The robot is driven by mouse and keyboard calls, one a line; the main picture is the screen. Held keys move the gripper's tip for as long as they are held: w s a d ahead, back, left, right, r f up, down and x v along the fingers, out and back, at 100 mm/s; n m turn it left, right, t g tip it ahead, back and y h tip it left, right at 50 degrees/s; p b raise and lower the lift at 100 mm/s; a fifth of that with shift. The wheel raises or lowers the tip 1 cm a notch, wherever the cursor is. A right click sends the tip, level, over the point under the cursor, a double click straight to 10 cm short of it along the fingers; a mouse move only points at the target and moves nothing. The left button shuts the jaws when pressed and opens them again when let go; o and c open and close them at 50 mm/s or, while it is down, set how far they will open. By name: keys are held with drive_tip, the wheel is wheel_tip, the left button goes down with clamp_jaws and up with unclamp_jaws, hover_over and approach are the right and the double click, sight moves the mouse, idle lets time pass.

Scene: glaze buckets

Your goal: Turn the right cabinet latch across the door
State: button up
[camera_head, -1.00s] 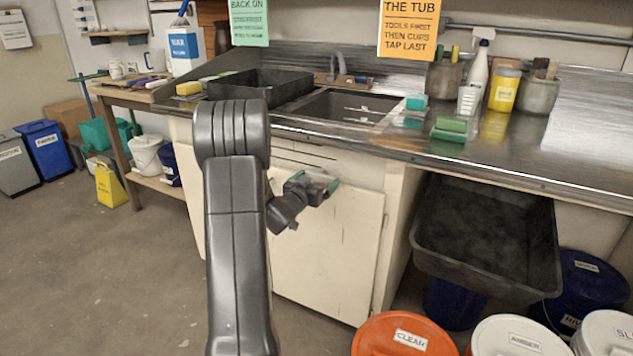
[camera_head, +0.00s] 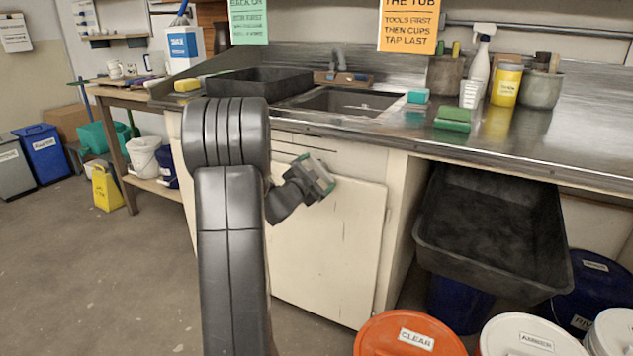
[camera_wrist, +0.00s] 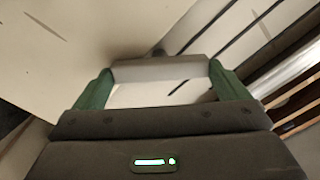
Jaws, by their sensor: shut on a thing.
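The cream cabinet door (camera_head: 335,245) is below the sink counter and looks closed. My gripper (camera_head: 322,176) is at the upper part of this door, tilted. In the wrist view its two green-padded fingers (camera_wrist: 160,82) stand at either end of a pale grey bar, the latch (camera_wrist: 160,70), and are shut on it. The bar lies close against the cream panel and runs across the view between the fingers. In the head view my gripper hides the latch, so its angle to the door cannot be told there.
The steel counter edge (camera_head: 470,165) overhangs above the door. To the right a black tub (camera_head: 490,235) sits under the counter, with an orange-lidded bucket (camera_head: 408,335) and white-lidded buckets (camera_head: 530,337) in front.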

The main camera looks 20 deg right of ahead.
drive_tip(key=m+b, duration=0.1)
drive_tip(key=m, duration=0.1)
drive_tip(key=m+b, duration=0.3)
drive_tip(key=shift+f+m, duration=0.3)
drive_tip(key=shift+m+b, duration=1.2)
drive_tip(key=shift+m, duration=0.6)
drive_tip(key=shift+r, duration=0.1)
drive_tip(key=o, duration=0.6)
drive_tip(key=shift+s+a+r, duration=0.1)
drive_tip(key=shift+s+a, duration=0.3)
drive_tip(key=shift+a, duration=0.05)
drive_tip(key=p+v, duration=0.2)
drive_tip(key=v, duration=1)
drive_tip(key=shift+s+a, duration=0.25)
drive_tip(key=shift+s, duration=0.05)
